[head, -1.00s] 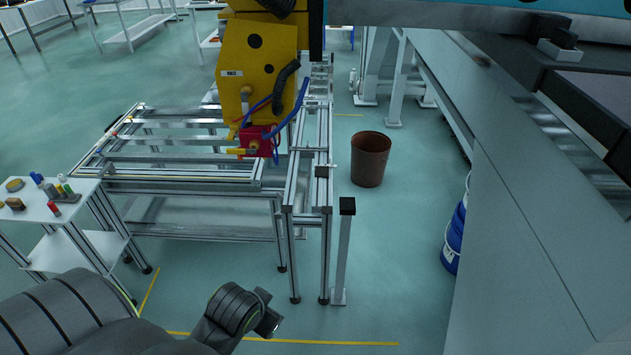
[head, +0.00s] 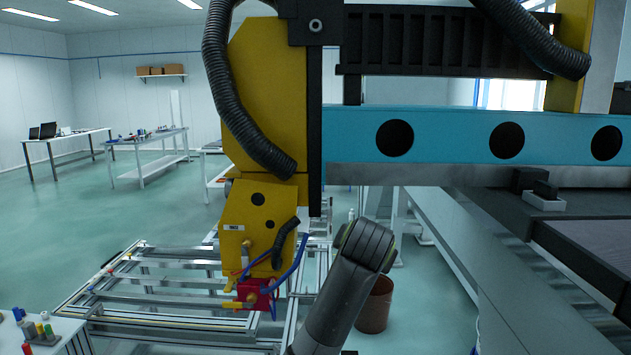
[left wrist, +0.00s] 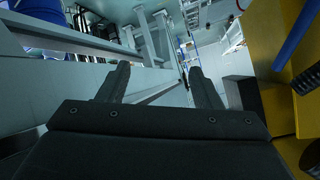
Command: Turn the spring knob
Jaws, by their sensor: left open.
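A red block (head: 256,293) with brass-yellow fittings hangs at the bottom of the yellow machine head (head: 258,232), left of centre in the head view. I cannot tell which small part there is the spring knob. My left gripper (left wrist: 159,68) is open with nothing between its fingers in the left wrist view. Yellow machine housing (left wrist: 264,75) stands to the right of it, apart from the fingers. In the head view my arm rises from the bottom, right of the red block; its fingers cannot be made out. My right gripper is not in view.
An aluminium frame table (head: 165,318) lies below the machine head. Blue hoses (head: 292,262) hang beside the red block. A brown bin (head: 375,307) stands on the floor behind my arm. A blue beam (head: 450,140) crosses at the upper right. A white side table (head: 62,330) is at the lower left.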

